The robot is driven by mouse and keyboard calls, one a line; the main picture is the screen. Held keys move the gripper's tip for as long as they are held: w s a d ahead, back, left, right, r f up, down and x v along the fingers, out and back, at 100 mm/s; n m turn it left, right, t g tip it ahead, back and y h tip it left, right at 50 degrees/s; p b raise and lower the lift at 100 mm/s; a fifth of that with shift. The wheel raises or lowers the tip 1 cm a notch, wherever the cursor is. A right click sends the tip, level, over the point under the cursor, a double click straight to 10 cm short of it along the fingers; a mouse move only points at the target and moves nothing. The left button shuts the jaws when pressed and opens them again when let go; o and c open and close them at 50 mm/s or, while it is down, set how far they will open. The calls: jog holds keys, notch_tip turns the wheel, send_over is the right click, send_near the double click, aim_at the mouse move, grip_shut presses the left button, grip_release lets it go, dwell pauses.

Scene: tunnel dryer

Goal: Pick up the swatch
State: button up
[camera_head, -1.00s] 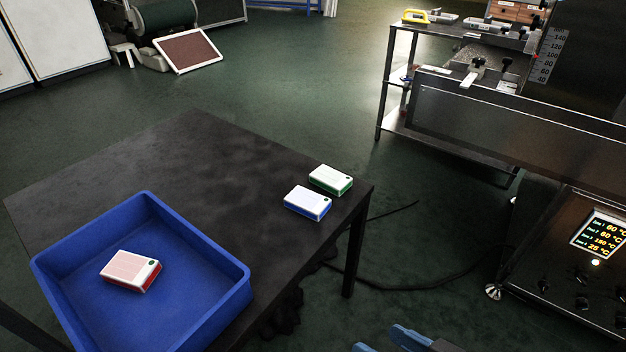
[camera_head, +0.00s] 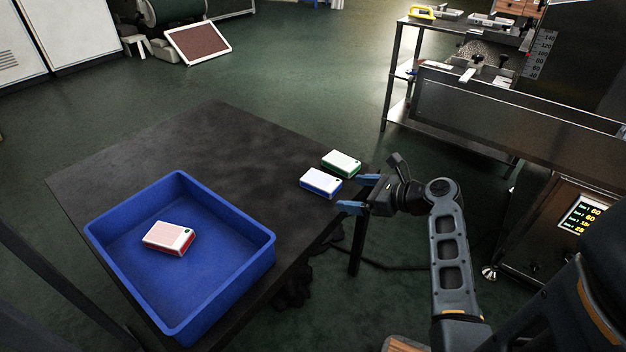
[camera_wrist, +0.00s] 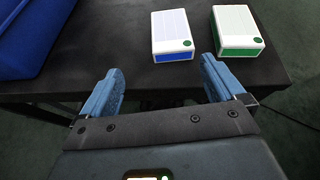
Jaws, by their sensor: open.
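Three swatch-like blocks with white tops show. A blue-sided one (camera_head: 320,183) and a green-sided one (camera_head: 341,163) lie side by side near the right corner of the dark table. A red-sided one (camera_head: 169,238) lies in the blue tray. My gripper (camera_head: 357,193) is open and empty at the table's right edge, just right of the blue-sided block. In the wrist view the blue-sided block (camera_wrist: 172,37) is ahead of the open fingers, and the green-sided block (camera_wrist: 237,33) is ahead of the right finger. Neither is between the fingers.
The blue tray (camera_head: 262,246) stands on the near part of the dark table (camera_head: 130,170). The table's far middle is clear. A steel machine with a lit display (camera_head: 580,214) stands to the right, with a metal shelf table (camera_head: 398,75) behind.

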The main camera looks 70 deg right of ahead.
aim_at(331, 184)
jog(key=shift+m, duration=0.4)
jog(key=w+d, duration=0.1)
jog(key=w, duration=0.1)
jog(key=w+d+f+b, duration=0.1)
jog(key=w, duration=0.1)
jog(key=w+d+f+b, duration=0.1)
jog(key=w, duration=0.1)
jog(key=shift+w+f, duration=0.15)
jog(key=shift+w, duration=0.15)
jog(key=shift+c, duration=0.2)
jog(key=c, duration=1)
